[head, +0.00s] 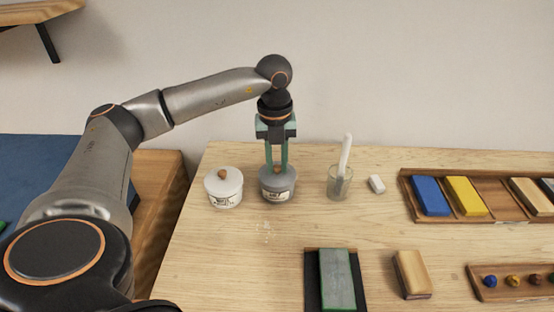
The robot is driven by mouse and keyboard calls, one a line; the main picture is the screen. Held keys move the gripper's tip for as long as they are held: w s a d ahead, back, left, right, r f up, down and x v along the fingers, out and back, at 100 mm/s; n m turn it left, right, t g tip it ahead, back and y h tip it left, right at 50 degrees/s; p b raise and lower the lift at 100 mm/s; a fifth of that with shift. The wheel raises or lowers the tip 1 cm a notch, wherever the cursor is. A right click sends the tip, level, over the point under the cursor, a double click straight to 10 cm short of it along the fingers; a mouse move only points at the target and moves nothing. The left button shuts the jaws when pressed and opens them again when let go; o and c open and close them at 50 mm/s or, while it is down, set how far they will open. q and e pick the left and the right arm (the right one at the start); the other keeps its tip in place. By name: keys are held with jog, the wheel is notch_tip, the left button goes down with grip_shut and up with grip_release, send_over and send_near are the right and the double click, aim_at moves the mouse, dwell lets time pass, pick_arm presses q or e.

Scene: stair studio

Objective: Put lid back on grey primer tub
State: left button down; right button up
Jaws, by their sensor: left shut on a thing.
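The grey primer tub (277,195) stands upright on the wooden table, with a pale label on its front. My left gripper (276,169) points straight down over it, its green fingers shut on the grey lid (266,178). The lid is at the tub's mouth; I cannot tell whether it is fully seated or slightly above the rim. Its knob is mostly hidden between the fingers. My right gripper is not in view.
A white lidded tub (224,188) stands close left. A glass with a white stick (339,184) and a small white block (377,184) stand right. A wooden tray (487,208) holds coloured blocks. A green block (337,278) and tan block (411,274) lie in front.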

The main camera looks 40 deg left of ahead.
pick_arm(q)
jog(key=shift+c, duration=0.8)
grip_release()
jog(key=shift+r+p, duration=2.95)
jog(key=shift+r, duration=0.55)
jog(key=shift+c, duration=0.2)
grip_shut()
